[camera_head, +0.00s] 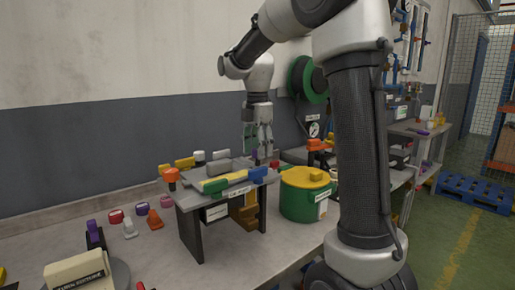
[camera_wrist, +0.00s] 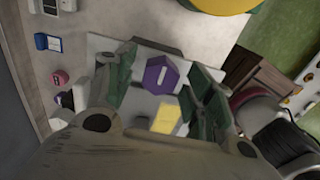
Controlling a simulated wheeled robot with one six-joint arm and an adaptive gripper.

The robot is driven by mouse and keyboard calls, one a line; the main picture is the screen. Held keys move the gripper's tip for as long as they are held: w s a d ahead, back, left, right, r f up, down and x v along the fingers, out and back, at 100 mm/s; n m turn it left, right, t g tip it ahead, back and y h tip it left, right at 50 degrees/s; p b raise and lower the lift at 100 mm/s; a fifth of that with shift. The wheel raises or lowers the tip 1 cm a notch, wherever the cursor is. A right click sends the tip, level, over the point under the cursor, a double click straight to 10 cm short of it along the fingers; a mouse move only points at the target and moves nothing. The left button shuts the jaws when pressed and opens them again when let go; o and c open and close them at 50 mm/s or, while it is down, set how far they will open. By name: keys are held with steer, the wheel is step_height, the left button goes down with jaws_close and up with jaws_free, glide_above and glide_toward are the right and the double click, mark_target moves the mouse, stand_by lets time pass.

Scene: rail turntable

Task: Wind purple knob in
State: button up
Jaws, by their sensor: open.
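The purple knob (camera_wrist: 161,75) shows in the wrist view as a six-sided piece with a pale bar across its face. It sits over a white plate (camera_wrist: 103,45). My gripper (camera_wrist: 160,64) is open, with one green finger on either side of the knob. I cannot tell whether the fingers touch it. In the head view my gripper (camera_head: 257,142) points down behind the small grey bench, and the knob cannot be made out clearly there.
A yellow block (camera_wrist: 167,119) lies close to the knob. The grey bench (camera_head: 188,203) carries several coloured pieces. A green pot (camera_head: 303,204) with a yellow lid stands right of it. Small coloured pieces and a cream box (camera_head: 77,274) stand at the left.

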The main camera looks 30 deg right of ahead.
steer(key=c, duration=1)
